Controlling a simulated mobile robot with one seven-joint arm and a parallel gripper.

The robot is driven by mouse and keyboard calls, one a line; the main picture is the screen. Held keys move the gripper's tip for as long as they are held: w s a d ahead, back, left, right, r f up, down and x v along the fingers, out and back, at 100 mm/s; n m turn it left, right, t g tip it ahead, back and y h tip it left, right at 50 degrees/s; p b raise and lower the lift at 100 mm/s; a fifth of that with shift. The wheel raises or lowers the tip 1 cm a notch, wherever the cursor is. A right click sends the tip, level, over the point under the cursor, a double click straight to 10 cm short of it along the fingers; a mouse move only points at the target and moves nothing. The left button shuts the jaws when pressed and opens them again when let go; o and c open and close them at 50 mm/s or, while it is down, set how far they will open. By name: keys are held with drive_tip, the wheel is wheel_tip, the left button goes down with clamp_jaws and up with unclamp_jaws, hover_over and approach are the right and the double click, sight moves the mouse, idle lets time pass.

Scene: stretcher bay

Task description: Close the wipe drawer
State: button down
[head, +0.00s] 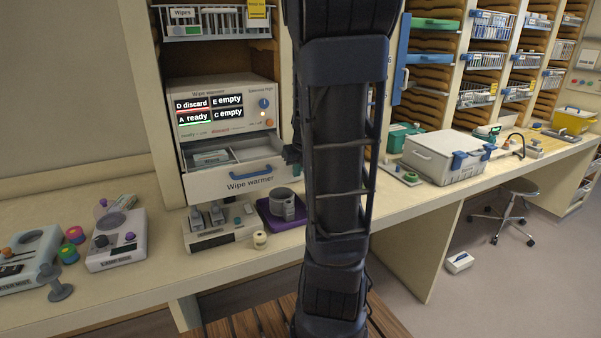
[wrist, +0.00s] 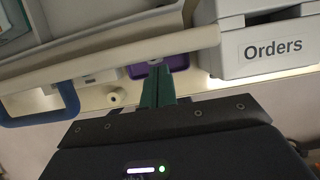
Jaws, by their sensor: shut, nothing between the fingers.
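On the counter below the drawer are a purple tray (head: 268,214) holding a grey cup (head: 282,203), a device with knobs (head: 222,226) and a small cream spool (head: 260,239). An "Orders" box (wrist: 262,45) stands right of my fingers in the wrist view.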

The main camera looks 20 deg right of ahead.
drive_tip(key=shift+w, duration=0.25)
drive_tip(key=w, duration=2.1)
drive_tip(key=shift+w, duration=0.15)
